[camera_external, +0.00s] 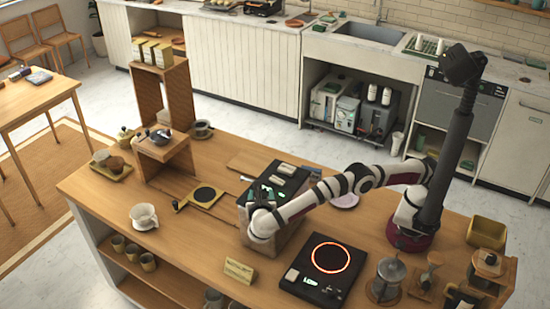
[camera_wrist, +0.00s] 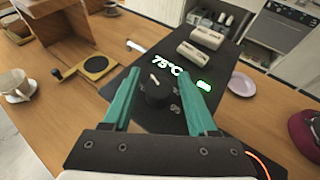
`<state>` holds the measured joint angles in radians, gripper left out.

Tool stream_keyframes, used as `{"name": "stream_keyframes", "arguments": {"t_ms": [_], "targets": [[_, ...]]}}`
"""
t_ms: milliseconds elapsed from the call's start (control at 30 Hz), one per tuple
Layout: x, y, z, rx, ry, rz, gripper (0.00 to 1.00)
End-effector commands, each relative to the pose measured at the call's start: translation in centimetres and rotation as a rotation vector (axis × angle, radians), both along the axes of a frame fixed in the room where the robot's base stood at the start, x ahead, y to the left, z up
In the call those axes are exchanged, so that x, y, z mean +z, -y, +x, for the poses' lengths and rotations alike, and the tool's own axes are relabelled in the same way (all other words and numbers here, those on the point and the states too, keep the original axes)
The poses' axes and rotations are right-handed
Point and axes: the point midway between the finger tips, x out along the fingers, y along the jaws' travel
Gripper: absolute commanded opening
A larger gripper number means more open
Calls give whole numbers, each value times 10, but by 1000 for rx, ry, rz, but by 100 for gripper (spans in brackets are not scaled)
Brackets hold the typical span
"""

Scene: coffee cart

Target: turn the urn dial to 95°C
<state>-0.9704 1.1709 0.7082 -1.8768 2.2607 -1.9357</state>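The urn (camera_external: 285,178) is a box with a black top on the wooden counter; its black top also shows in the wrist view (camera_wrist: 215,75). A lit display (camera_wrist: 167,64) reads seventy-something °C, its second digit hard to read. The dark dial (camera_wrist: 157,95) with a pale pointer mark sits just below the display. My gripper (camera_wrist: 159,76) has teal fingers spread apart, one to each side of the dial as seen from the wrist. I cannot tell whether they touch it.
Two pale blocks (camera_wrist: 200,42) lie on the urn's top beyond the display. A hot plate with a glowing red ring (camera_external: 331,258) stands right of the urn.

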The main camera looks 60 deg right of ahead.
Motion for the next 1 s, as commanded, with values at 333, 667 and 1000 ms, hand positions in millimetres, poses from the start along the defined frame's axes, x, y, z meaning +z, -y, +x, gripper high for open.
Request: {"name": "stream_keyframes", "arguments": {"t_ms": [333, 667, 1000], "targets": [[1, 0, 0, 1, 0, 0, 69], [54, 19, 1, 0, -1, -2, 69], [102, 102, 5, 0, 1, 0, 69]]}}
